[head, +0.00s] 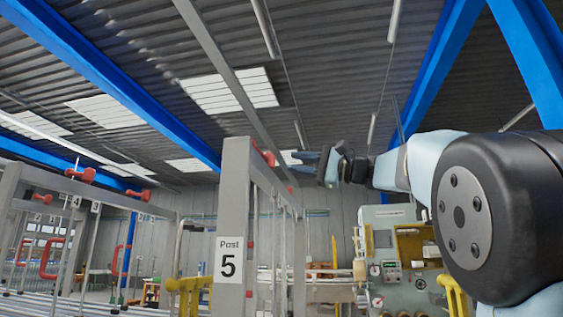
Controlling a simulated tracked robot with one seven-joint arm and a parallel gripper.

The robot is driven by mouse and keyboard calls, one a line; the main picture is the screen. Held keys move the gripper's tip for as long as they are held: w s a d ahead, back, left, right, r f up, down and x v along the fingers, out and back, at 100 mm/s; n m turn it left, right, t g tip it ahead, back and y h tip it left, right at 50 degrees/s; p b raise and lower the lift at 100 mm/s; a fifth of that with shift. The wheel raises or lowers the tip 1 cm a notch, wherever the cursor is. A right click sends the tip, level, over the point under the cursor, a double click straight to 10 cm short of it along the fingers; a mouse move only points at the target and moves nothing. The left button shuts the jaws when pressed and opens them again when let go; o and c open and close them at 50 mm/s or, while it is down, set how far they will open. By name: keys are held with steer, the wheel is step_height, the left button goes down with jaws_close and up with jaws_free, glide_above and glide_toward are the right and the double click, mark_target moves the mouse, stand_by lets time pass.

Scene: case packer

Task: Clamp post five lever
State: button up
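The grey post marked "Post 5" (234,220) stands upright left of the middle. A red lever (265,154) shows at the top of its right side, partly hidden by the post. My gripper (300,157) is at about the lever's height in the picture, just to its right, with its tip pointing left. A small gap shows between the gripper and the lever; the depth between them is unclear. The fingers are small and seen side-on, so their opening cannot be made out.
Other posts with red levers (82,174) and number labels stand at the left. Yellow rails (188,285) are beside post five's lower part. A machine with gauges (392,270) stands behind, below my arm. Blue beams cross overhead.

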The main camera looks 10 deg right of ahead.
steer(key=shift+v, duration=1.45)
